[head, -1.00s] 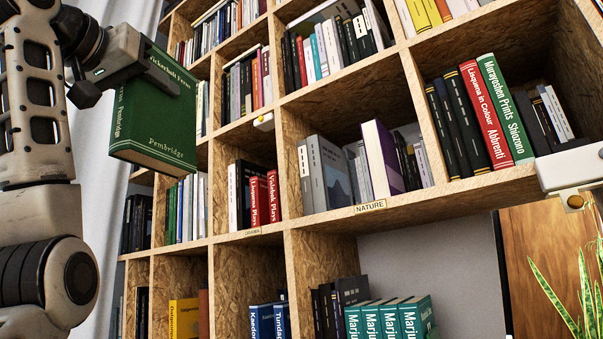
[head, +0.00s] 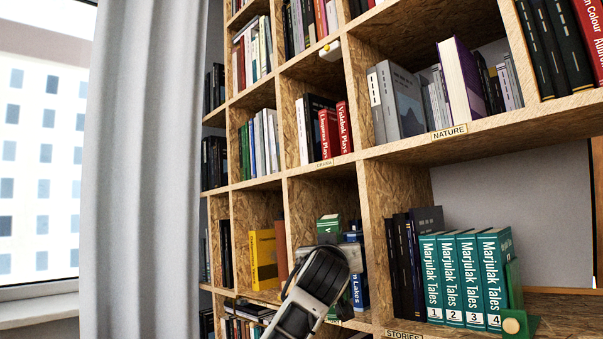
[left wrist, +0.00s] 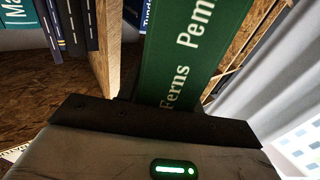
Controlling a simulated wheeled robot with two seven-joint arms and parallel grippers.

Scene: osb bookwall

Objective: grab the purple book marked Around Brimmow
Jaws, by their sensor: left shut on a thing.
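A book with a purple cover and pale page edges (head: 472,82) leans on the shelf above the NATURE label in the head view; I cannot read its title. My left gripper (left wrist: 150,108) is shut on a green book (left wrist: 195,50) whose visible lettering includes "Ferns". In the head view, my left wrist is low in the middle, in front of a lower shelf, and hides the fingers. A green book top (head: 329,227) shows just behind it, probably the held book. The purple book is well above and to the right of this gripper. My right gripper is out of view.
Grey books (head: 398,98) stand left of the purple book and more dark books stand to its right. Teal Marjulak Tales volumes (head: 445,278) and a green bookend (head: 517,300) sit lower right. The OSB dividers (head: 375,200) are close to my wrist. A curtain (head: 145,150) hangs left.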

